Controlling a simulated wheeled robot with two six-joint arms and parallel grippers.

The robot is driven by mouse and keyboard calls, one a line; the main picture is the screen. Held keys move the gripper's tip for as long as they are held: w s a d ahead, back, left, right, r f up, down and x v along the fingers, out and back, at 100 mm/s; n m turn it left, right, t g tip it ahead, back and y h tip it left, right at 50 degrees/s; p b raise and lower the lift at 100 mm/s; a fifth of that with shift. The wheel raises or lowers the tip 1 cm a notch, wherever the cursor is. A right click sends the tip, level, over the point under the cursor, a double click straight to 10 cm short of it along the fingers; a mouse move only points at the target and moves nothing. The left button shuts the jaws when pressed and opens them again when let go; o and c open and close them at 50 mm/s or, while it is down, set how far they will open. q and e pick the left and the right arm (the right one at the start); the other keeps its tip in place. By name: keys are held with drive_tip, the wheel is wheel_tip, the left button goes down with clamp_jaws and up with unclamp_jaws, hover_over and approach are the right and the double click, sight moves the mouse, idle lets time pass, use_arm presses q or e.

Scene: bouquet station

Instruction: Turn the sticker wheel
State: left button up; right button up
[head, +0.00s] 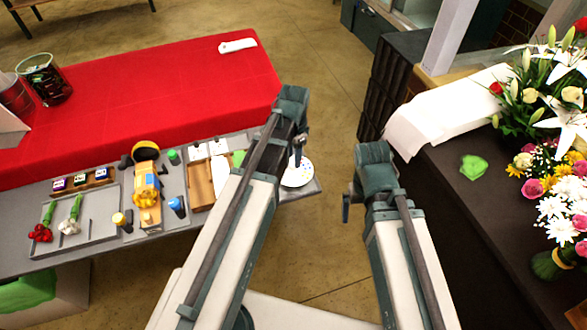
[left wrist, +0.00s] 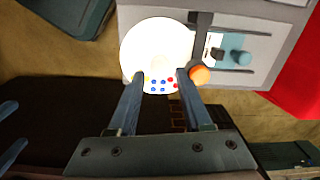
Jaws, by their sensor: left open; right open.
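The sticker wheel (head: 299,176) is a white disc at the right end of the grey work table, partly hidden behind my left gripper (head: 298,152). In the left wrist view the wheel (left wrist: 152,45) is bright white, with blue and red sticker dots (left wrist: 160,84) near its lower rim. My left gripper (left wrist: 160,75) is open there, its two fingertips apart at the lower rim with the dots between them. Whether they touch the wheel I cannot tell. My right gripper (head: 346,207) is open and empty, away from the wheel; its fingers are barely visible.
An orange round thing (left wrist: 200,75) sits close to the right fingertip in the left wrist view. The grey table (head: 90,255) holds a tray, bottles and a yellow device (head: 146,185). A red-covered table (head: 150,95) stands behind. A dark counter (head: 480,210) with flowers is at right.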

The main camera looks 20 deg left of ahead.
sight(293, 164)
use_arm(q)
drive_tip(key=shift+f+b, duration=1)
drive_tip(key=shift+f, duration=0.55)
use_arm(e)
wheel_tip(293, 164, down, 3)
drive_tip(key=shift+f, duration=0.1)
use_arm(q)
drive_tip(key=shift+r, duration=0.1)
drive_tip(key=shift+c, duration=0.2)
clamp_jaws()
